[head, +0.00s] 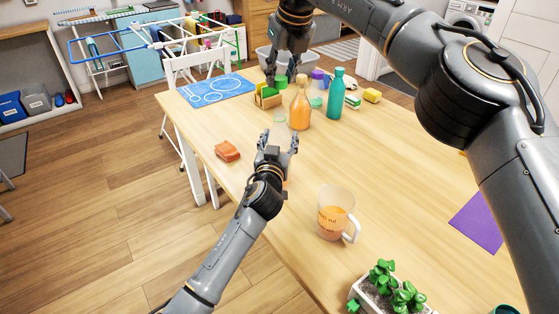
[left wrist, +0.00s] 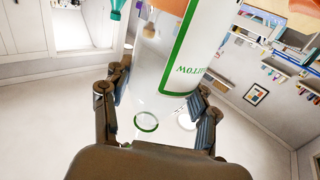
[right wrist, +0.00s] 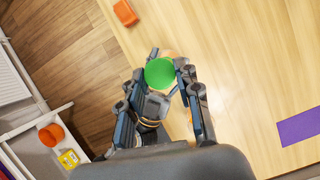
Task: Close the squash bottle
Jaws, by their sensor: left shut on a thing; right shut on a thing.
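My left gripper (head: 277,143) is the lower one, over the table's near left side. In the left wrist view it is shut on the squash bottle (left wrist: 192,35), a clear bottle with a white, green-edged label. In the head view this bottle is hard to make out. My right gripper (head: 283,80) is higher up and farther back, pointing down. In the right wrist view it is shut on a round green cap (right wrist: 160,73). My left gripper shows just behind and below the cap there. I cannot tell whether the cap touches the bottle's mouth.
A jug (head: 337,213) with orange liquid and a planter (head: 392,290) stand nearer. An orange-red block (head: 227,151) lies by the left edge. The table's middle right is clear.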

